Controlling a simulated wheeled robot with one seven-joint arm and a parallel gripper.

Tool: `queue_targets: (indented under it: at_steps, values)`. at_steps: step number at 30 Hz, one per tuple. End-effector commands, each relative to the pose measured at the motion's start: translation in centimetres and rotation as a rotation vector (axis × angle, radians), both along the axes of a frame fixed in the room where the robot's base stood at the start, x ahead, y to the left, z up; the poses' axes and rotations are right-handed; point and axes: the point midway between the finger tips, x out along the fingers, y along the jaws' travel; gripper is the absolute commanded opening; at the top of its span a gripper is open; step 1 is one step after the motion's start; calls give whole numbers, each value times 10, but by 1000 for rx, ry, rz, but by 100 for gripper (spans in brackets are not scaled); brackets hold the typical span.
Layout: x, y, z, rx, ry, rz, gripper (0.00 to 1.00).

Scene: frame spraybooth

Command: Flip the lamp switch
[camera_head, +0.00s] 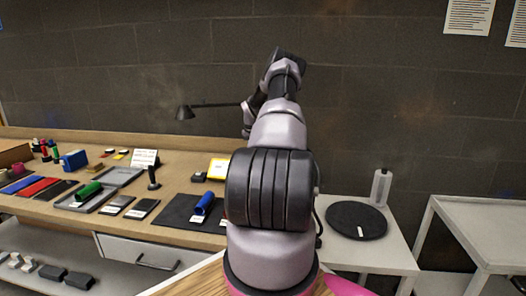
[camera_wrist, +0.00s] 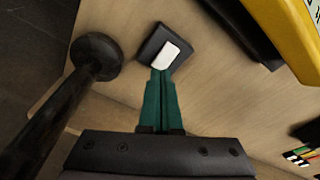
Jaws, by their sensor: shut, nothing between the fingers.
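In the wrist view, a small black box with a white face, which looks like the lamp switch (camera_wrist: 170,53), sits on the wooden tabletop. My gripper (camera_wrist: 162,76) has its green fingers shut together, with the tips at the lower edge of the white face. I cannot tell whether they touch it. Left of it a dark round base with a thick stem (camera_wrist: 96,58) looks like part of the lamp. In the head view the black lamp head (camera_head: 184,112) reaches left from behind my arm.
A yellow-framed object (camera_wrist: 290,35) stands right of the switch, with a dark item beside it. The wooden bench (camera_head: 130,205) holds trays, rollers and blocks to the left. A white side table (camera_head: 385,255) with a black disc (camera_head: 356,220) and a white bottle (camera_head: 381,187) stands to the right.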

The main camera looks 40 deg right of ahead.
Motion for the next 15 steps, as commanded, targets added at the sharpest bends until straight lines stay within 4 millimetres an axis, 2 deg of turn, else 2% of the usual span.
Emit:
queue_targets:
  at_steps: [15]
  values:
    - [0,0,-7,0,1,0,0]
